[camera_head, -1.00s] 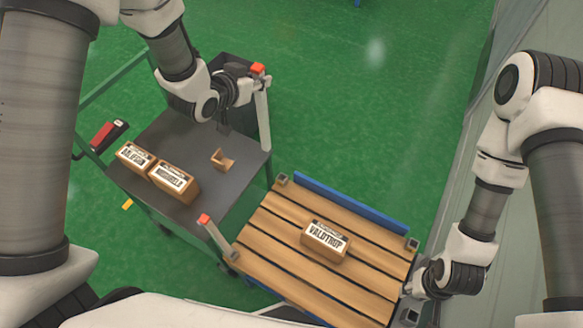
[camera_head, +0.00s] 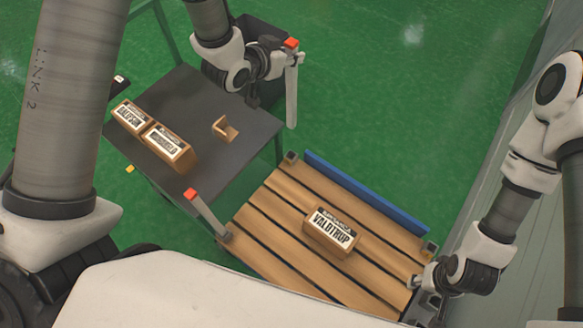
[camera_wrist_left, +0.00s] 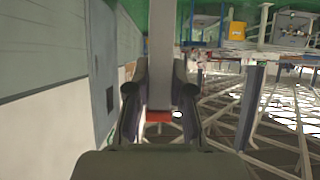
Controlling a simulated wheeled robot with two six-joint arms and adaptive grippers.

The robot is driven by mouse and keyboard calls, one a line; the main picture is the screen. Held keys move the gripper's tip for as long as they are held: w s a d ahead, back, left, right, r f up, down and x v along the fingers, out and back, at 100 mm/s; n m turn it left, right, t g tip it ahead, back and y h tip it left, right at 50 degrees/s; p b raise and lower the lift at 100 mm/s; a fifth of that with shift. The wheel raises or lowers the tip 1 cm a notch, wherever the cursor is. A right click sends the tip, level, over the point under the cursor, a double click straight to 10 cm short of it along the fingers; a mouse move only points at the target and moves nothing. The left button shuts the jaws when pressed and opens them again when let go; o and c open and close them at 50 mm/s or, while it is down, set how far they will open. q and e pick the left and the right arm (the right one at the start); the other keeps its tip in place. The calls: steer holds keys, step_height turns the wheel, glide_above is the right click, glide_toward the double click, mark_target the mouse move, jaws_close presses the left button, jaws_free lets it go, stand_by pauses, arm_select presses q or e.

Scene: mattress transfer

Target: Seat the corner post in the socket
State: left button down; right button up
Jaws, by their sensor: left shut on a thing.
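My left gripper (camera_head: 280,58) is shut on a pale grey corner post with an orange-red cap (camera_head: 291,92). The post hangs nearly upright, its lower end beyond the far left corner socket (camera_head: 290,157) in the head view and apart from it. In the left wrist view the post (camera_wrist_left: 162,45) runs between the fingers (camera_wrist_left: 160,80), with its cap (camera_wrist_left: 158,116) near the palm. Another red-capped post (camera_head: 207,212) stands tilted at the slatted bed's left corner. My right gripper (camera_head: 424,280) is at the bed's right edge; its fingers are too small to read.
The slatted bed (camera_head: 268,225) carries a labelled box (camera_head: 331,232) and has a blue rail (camera_head: 365,192) along its far side. A dark cart top (camera_head: 190,95) at left holds two labelled boxes (camera_head: 168,147) and a small bracket (camera_head: 225,129). Green floor beyond is clear.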

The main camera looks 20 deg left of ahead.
mark_target(289, 114)
arm_select(q)
step_height(289, 114, down, 21)
steer(key=b, duration=1.7)
steer(key=shift+s+f, duration=0.1)
arm_select(e)
step_height(289, 114, down, 20)
steer(key=shift+r, duration=0.2)
arm_select(q)
steer(key=shift+r, duration=0.2)
arm_select(e)
steer(key=shift+r, duration=0.2)
arm_select(q)
steer(key=shift+f, duration=0.2)
arm_select(e)
steer(key=shift+f, duration=0.1)
arm_select(q)
steer(key=c, duration=1)
jaws_free()
steer(key=shift+r, duration=0.1)
arm_select(e)
steer(key=shift+r, duration=0.25)
arm_select(q)
steer(key=v, duration=1.2)
steer(key=shift+s, duration=0.1)
